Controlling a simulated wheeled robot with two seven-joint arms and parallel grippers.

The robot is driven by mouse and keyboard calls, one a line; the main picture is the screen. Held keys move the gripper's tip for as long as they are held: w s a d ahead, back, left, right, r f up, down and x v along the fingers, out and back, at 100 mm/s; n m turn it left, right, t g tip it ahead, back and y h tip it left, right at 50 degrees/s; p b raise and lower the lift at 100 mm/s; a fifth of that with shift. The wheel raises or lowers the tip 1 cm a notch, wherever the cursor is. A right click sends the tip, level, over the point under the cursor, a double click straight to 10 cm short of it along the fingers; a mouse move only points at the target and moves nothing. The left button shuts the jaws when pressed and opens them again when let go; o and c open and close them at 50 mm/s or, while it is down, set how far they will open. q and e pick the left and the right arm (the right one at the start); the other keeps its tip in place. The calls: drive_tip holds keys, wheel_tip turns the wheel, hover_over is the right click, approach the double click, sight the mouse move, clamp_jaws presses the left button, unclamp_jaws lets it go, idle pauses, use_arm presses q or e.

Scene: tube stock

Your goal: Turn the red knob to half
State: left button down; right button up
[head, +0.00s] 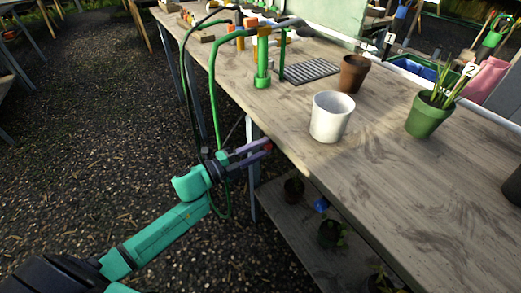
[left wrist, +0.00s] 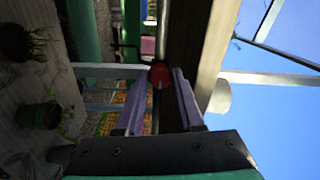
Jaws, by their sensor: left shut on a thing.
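The red knob (left wrist: 160,75) shows in the left wrist view as a small round red thing between the tips of my two purple fingers. My left gripper (head: 268,148) is shut on it at the front edge of the wooden bench (head: 375,165). In the head view only a speck of red shows at the fingertips. The fingers hide most of the knob there, and I cannot read its turned angle. My right gripper is in neither view.
A white pot (head: 331,117) stands on the bench near the knob. A brown pot (head: 353,74) and a green potted plant (head: 428,116) stand farther right. A green hose (head: 213,100) hangs beside my left wrist. Small plants sit on the lower shelf (head: 300,225).

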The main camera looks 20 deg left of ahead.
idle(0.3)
use_arm(q)
drive_tip(key=c, duration=0.5)
unclamp_jaws()
drive_tip(key=shift+c, duration=0.2)
drive_tip(key=shift+s, duration=0.1)
drive_tip(key=v, duration=1.4)
drive_tip(key=shift+s, duration=0.2)
drive_tip(key=shift+a, duration=0.15)
